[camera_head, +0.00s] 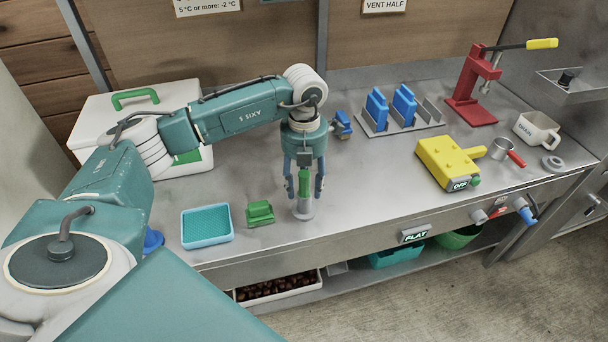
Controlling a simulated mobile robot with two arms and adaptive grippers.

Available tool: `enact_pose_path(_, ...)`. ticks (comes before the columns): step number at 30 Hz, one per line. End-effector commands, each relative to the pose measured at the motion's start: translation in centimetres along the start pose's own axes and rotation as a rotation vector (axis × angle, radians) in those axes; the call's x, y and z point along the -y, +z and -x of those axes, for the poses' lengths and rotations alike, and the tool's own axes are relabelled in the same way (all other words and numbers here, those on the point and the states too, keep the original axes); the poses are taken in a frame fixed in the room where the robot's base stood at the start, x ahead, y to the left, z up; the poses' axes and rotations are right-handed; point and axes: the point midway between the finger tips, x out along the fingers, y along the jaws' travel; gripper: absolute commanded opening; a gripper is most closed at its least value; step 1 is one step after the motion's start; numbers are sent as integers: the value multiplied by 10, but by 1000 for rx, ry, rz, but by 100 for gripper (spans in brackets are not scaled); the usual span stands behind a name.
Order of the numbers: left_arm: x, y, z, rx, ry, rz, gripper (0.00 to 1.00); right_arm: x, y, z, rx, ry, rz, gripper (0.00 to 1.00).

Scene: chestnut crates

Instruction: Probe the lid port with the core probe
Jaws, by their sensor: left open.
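My left gripper (304,190) points down over the bench near its front edge, and its fingers are open. A green-handled tool (304,182), which looks like the core probe, stands upright between the fingers, in a small grey round holder (304,209). I cannot tell whether a finger touches it. A white box (97,121) with a green handle (135,98) on its lid stands at the back left. My left arm crosses in front of it and hides part of the lid; I cannot make out a port. My right gripper is not in view.
A blue tray (207,240) and a green block (260,213) lie left of the gripper. Behind it is a small blue item (342,124). A yellow device (445,160), a rack (400,128) and a red press (470,105) stand right. The bench between is clear.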

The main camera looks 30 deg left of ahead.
Motion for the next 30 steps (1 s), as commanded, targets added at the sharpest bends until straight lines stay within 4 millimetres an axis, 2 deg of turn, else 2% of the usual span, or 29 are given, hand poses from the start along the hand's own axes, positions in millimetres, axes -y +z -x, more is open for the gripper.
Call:
enact_pose_path(6,0,0,0,0,0,0,46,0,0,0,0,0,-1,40)
enact_pose_path(13,0,0,0,0,0,0,0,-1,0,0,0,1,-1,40)
enact_pose_path(17,0,0,0,0,0,0,0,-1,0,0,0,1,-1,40)
enact_pose_path(18,0,0,0,0,0,0,15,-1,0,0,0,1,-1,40)
enact_pose_path(21,0,0,0,0,0,0,0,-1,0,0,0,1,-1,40)
enact_pose_path(30,0,0,1,0,0,0,0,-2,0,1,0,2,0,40)
